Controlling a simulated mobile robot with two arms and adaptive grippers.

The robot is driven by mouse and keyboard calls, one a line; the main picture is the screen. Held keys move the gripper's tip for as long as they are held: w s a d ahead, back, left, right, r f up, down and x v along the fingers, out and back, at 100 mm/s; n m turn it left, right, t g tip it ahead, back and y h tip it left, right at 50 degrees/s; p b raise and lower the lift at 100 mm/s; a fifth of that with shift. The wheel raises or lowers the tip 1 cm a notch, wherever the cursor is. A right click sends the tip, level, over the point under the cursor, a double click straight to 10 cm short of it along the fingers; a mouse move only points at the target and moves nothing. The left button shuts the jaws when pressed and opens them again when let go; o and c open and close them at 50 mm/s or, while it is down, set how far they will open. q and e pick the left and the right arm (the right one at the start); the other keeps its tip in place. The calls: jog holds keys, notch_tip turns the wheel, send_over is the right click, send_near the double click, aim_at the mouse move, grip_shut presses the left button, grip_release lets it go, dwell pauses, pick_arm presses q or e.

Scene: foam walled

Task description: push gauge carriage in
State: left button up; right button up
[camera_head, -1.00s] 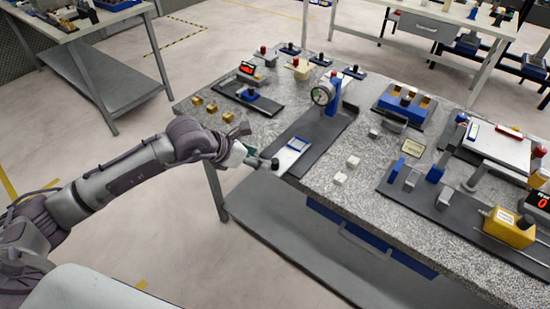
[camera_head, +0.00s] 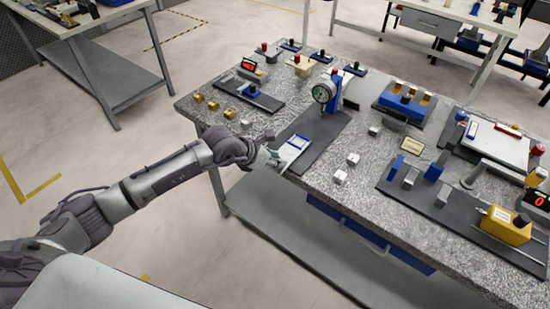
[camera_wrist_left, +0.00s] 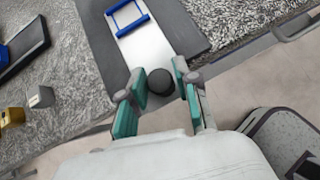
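The gauge carriage (camera_head: 291,152) is a pale plate with a blue frame, lying at the near end of a dark track on the bench. It also shows in the left wrist view (camera_wrist_left: 148,48), with a round black knob (camera_wrist_left: 160,81) at its near end. The dial gauge (camera_head: 322,93) stands on a blue post farther along the track. My left gripper (camera_head: 270,158) is at the carriage's near end, by the bench edge. In the left wrist view its teal fingers (camera_wrist_left: 160,95) are apart, one on each side of the knob, with small gaps showing. My right gripper is out of view.
Brass blocks (camera_head: 213,106) and a dark fixture (camera_head: 250,93) lie left of the track. White blocks (camera_head: 347,168) and a blue-and-grey fixture (camera_head: 410,176) lie to the right. The track between carriage and gauge is clear. A drawer handle (camera_head: 362,237) sticks out below the bench top.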

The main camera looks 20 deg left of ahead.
pick_arm(q)
grip_shut()
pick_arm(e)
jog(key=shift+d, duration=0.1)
